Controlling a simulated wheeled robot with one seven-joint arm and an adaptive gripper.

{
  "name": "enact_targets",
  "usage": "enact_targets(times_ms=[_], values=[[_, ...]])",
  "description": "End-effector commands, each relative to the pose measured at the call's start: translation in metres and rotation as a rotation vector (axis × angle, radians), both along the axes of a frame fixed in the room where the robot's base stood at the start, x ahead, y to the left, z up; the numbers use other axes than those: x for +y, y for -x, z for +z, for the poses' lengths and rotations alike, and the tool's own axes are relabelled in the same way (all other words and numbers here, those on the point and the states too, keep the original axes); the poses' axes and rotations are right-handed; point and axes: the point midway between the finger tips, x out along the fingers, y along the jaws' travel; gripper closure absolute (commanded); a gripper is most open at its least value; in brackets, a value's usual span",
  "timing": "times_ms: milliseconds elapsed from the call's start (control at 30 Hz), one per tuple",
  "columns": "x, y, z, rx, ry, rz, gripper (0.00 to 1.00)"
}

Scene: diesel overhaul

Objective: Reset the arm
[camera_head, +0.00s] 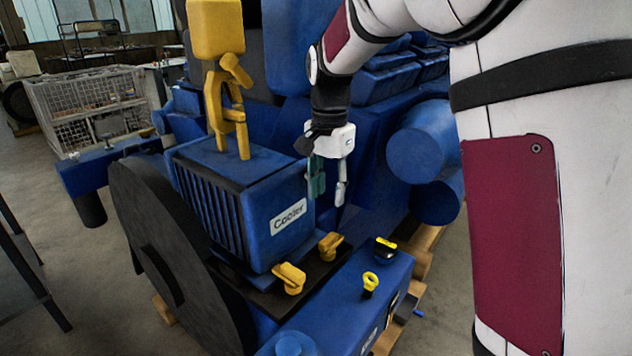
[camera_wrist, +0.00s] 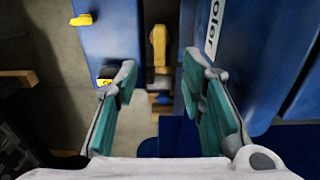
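My gripper (camera_head: 328,192) hangs from my arm, pointing down, just right of the blue cooler block (camera_head: 276,222) in the head view. In the wrist view my gripper (camera_wrist: 165,105) has its two green-padded fingers spread wide apart, with nothing between the pads. A yellow handle (camera_wrist: 158,45) shows beyond the fingers, above and between them in the picture. The cooler's side with its white label (camera_wrist: 214,25) is close to the right finger. I cannot tell whether the finger touches it.
Yellow handles (camera_head: 290,278) and (camera_head: 330,246) stand at the cooler's foot. A yellow ring-topped part (camera_head: 370,284) and a black-and-yellow cap (camera_head: 385,248) sit on the blue engine block (camera_head: 345,305). A dark flywheel (camera_head: 165,255) stands left. A wire crate (camera_head: 90,105) is behind.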

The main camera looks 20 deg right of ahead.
Motion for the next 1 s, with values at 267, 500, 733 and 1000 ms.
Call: enact_targets(times_ms=[267,500,733,1000], values=[[-0.003,0.021,0.019,-0.037,-0.014,0.064,0.63],[-0.006,0.089,0.061,-0.153,-0.023,0.289,0.63],[-0.007,0.161,0.081,-0.268,0.021,0.524,0.63],[-0.008,0.238,0.074,-0.378,0.133,0.783,0.63]])
